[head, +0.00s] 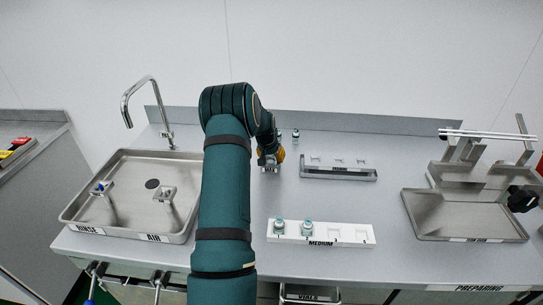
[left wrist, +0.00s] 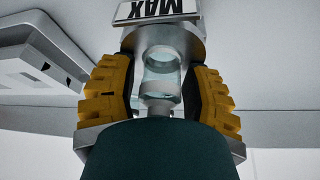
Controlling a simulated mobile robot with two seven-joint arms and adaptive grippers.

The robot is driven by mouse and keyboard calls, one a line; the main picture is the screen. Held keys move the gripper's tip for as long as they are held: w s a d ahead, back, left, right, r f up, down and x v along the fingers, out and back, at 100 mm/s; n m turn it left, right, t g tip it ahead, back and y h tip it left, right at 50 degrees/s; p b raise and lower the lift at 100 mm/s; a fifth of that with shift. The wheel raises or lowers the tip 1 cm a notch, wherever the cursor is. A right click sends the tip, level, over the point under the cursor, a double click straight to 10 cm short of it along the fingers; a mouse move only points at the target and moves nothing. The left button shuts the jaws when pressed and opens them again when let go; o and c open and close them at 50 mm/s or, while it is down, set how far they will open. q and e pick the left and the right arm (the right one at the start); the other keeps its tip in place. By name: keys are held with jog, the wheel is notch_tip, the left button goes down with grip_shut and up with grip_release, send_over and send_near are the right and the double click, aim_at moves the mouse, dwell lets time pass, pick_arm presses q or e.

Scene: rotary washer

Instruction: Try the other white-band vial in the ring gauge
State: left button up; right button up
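My left gripper (head: 268,160), with yellow fingers, is at the back middle of the counter, partly hidden by its arm in the head view. In the left wrist view my left gripper (left wrist: 160,85) has its fingers apart, one on each side of a clear glass vial (left wrist: 160,90). Small gaps seem to show between fingers and glass. The vial is at the grey ring gauge marked MAX (left wrist: 165,42); how deep it sits is unclear. No white band can be made out on it. Another vial (head: 296,136) stands behind, to the gripper's right. My right gripper is not in view.
A white MEDIUM rack (head: 345,236) at the front holds two capped vials (head: 279,226) (head: 307,228). A grey tray (head: 340,175) lies right of the gripper. The sink (head: 125,215) is left, a metal stand with a tray (head: 465,218) right.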

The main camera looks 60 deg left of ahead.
pick_arm(q)
jog(key=shift+o, duration=0.5)
jog(key=shift+r, duration=0.25)
jog(key=v, duration=1.1)
jog(key=shift+r, duration=0.25)
jog(key=shift+s+d, duration=0.1)
jog(key=shift+d, duration=0.05)
